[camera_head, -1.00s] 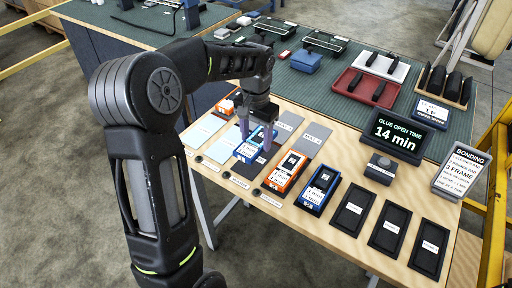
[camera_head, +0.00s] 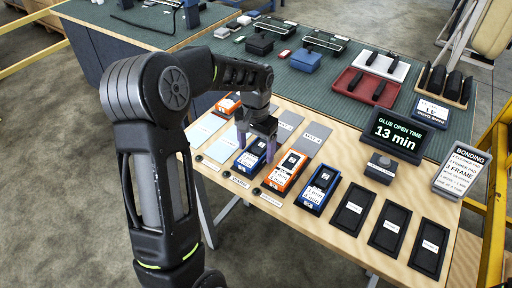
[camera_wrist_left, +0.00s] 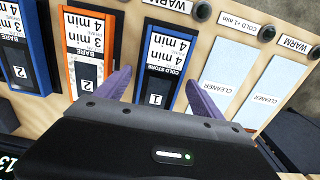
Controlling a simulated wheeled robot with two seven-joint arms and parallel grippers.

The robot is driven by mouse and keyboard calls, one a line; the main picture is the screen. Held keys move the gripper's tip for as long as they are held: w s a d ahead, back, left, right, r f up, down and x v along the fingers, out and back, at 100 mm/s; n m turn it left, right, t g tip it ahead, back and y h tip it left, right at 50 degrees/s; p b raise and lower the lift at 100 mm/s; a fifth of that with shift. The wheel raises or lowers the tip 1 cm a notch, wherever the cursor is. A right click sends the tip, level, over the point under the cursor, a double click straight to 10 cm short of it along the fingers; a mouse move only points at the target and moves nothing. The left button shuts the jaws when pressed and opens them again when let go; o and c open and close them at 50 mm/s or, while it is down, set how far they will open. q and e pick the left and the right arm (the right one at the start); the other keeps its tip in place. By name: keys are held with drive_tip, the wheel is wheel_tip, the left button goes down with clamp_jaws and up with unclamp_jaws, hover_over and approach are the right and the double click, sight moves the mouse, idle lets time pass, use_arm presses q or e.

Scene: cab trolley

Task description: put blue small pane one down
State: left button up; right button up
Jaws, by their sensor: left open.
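The small blue pane one (camera_head: 250,158) lies on the wooden table, in the row just left of the orange pane (camera_head: 286,172). In the left wrist view the same blue pane (camera_wrist_left: 163,66) shows a white "4 min" label, "COLD STORE" and the number 1. My left gripper (camera_head: 256,141) is open just above it. Its two purple fingers stand on either side of the pane in the left wrist view (camera_wrist_left: 160,82), with gaps between fingers and pane. The pane's far end is hidden by the gripper in the head view. My right gripper is not in view.
Another blue pane (camera_head: 318,188) lies right of the orange one, then several black trays (camera_head: 352,209). Pale cleaner sheets (camera_head: 220,149) lie to the left. A timer (camera_head: 396,133) reads 13 min.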

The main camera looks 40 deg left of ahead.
sight(256, 151)
use_arm(q)
drive_tip(key=shift+r, duration=0.1)
drive_tip(key=shift+r, duration=0.2)
wheel_tip(256, 151, up, 12)
idle(0.4)
